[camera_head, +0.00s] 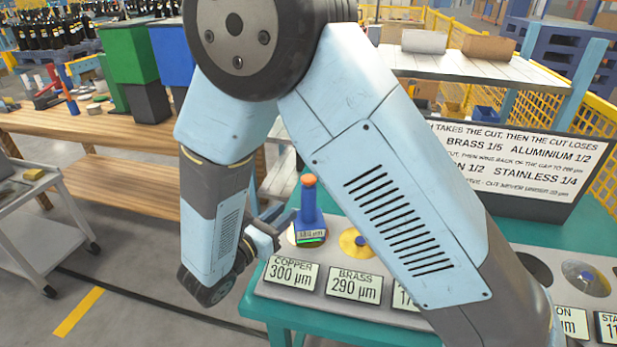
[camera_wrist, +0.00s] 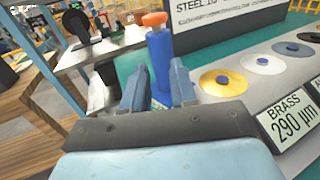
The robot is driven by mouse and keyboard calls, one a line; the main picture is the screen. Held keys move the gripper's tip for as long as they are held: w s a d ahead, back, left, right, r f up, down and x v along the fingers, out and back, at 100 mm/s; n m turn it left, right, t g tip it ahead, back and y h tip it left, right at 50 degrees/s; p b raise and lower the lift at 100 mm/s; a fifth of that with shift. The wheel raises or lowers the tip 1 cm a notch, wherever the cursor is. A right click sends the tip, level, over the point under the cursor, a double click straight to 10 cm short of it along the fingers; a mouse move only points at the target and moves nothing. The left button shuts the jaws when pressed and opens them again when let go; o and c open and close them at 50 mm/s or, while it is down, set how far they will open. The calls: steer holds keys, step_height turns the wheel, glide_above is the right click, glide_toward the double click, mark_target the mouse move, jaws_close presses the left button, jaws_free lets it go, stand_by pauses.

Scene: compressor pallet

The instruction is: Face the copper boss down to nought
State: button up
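A blue facing tool (camera_head: 311,208) with an orange top stands upright at the copper station. Its small green-lit display is too small to read surely. The copper boss is hidden beneath it. The COPPER label (camera_head: 290,272) reads 300 µm. My gripper (camera_head: 276,226) is left of the tool in the head view, at the height of its lower body. In the wrist view, my gripper's fingers (camera_wrist: 159,86) are apart, with the tool (camera_wrist: 160,60) seen between and beyond them. I see no clear grip on it.
A yellow brass disc (camera_head: 355,243) with a blue centre is right of the tool; its label (camera_head: 354,285) reads 290 µm. A wooden bench (camera_head: 60,122) and grey cart (camera_head: 40,200) stand left, with open floor between.

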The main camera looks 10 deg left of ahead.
jaws_close()
stand_by(1.1)
